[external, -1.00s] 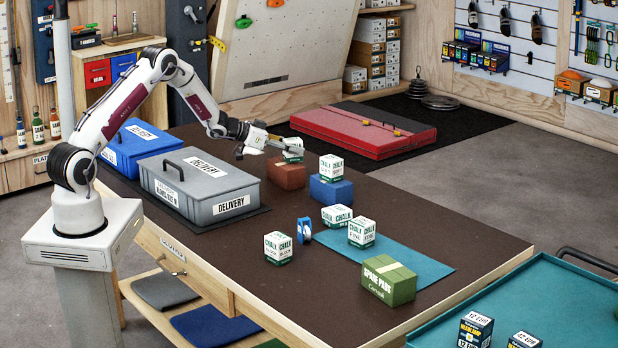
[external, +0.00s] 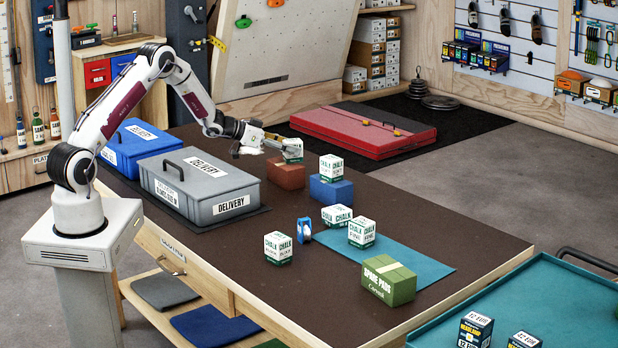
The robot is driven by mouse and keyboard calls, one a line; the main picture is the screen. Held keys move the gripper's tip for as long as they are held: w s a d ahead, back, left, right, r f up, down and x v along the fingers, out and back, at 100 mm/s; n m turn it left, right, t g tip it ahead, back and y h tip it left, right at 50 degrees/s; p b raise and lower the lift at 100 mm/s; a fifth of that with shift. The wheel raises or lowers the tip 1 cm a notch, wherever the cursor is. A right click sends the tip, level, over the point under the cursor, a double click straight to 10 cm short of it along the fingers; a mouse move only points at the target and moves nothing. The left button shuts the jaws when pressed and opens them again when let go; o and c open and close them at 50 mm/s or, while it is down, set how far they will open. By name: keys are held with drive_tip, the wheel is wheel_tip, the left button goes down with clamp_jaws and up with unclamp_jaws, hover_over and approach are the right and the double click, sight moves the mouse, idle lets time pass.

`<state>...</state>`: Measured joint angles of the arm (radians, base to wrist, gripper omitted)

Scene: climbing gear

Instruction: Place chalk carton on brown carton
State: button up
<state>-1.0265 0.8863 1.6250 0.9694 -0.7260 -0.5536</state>
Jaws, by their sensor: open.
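The brown carton (external: 287,179) stands on the dark table behind the grey bin. A white and green chalk carton (external: 293,156) sits on top of it and appears upright, partly hidden by my gripper. My gripper (external: 274,146) is open at the top of this chalk carton, one finger reaching over its upper edge. Whether the fingers touch it is unclear. Another chalk carton (external: 331,168) sits on a blue carton (external: 331,191) to the right.
More chalk cartons (external: 278,248) (external: 362,233) (external: 337,216) stand nearer the front, by a blue tape-like item (external: 304,231) and a teal mat (external: 408,262). A green spare pads carton (external: 389,281) stands front right. Grey (external: 200,198) and blue (external: 137,141) delivery bins line the left.

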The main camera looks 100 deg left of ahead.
drive_tip(key=v, duration=1)
drive_tip(key=shift+s+d+r, duration=0.15)
drive_tip(key=shift+s+d, duration=0.05)
drive_tip(key=shift+s, duration=0.05)
idle(0.6)
drive_tip(key=w+d+r+g+y, duration=0.1)
drive_tip(key=w+d+r, duration=0.1)
drive_tip(key=d+r, duration=0.25)
drive_tip(key=w+d+r+g, duration=0.1)
drive_tip(key=w+d+r, duration=0.2)
drive_tip(key=d+r, duration=0.15)
drive_tip(key=s+d+r+g, duration=0.1)
drive_tip(key=d+r, duration=0.3)
drive_tip(key=d, duration=0.3)
drive_tip(key=s+d+r, duration=0.1)
drive_tip(key=d+r, duration=0.3)
drive_tip(key=d, duration=0.3)
drive_tip(key=s+d+f+m+g+h, duration=0.1)
drive_tip(key=s+d+m+g+h, duration=0.1)
drive_tip(key=s+d, duration=0.9)
drive_tip(key=s+d+f+m+g+h, duration=0.1)
drive_tip(key=s+d+h, duration=0.3)
drive_tip(key=s+d, duration=0.8)
drive_tip(key=d+m+g, duration=0.1)
drive_tip(key=d, duration=0.6)
drive_tip(key=shift+d, duration=0.2)
drive_tip(key=shift+o, duration=0.4)
